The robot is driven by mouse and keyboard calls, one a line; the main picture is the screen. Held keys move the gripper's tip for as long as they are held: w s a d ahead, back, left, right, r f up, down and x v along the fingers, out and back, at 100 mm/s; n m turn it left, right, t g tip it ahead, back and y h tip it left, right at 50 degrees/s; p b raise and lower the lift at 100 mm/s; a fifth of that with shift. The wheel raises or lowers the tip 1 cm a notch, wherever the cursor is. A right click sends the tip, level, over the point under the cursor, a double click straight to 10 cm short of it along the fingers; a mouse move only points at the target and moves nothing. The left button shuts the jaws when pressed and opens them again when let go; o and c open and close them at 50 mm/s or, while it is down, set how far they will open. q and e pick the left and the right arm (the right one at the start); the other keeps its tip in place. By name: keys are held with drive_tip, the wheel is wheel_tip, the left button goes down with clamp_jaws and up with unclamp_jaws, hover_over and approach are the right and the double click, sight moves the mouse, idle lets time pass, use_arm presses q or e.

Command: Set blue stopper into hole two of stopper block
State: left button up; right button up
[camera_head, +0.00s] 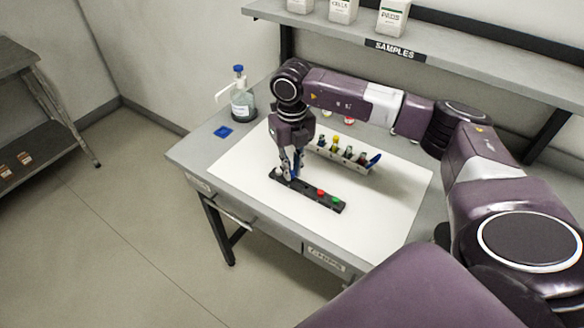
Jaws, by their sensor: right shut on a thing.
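The dark stopper block (328,201) lies on the white mat, slanting from upper left to lower right. A red stopper (321,192) and a green stopper (335,199) sit in its right part. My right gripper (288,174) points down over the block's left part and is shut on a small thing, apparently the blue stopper. The fingers hide most of that thing, and a little blue shows beside them. I cannot tell whether it is above the block or in a hole. My left gripper is not in view.
A pale rack (325,155) with several small vials and a tilted blue item (373,160) stands close behind the block. The white mat (385,215) is clear at right.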

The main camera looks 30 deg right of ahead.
drive_tip(key=shift+f+b, duration=0.65)
drive_tip(key=shift+f, duration=0.35)
drive_tip(key=o, duration=0.7)
drive_tip(key=shift+o, duration=0.2)
wheel_tip(320, 180, up, 12)
idle(0.4)
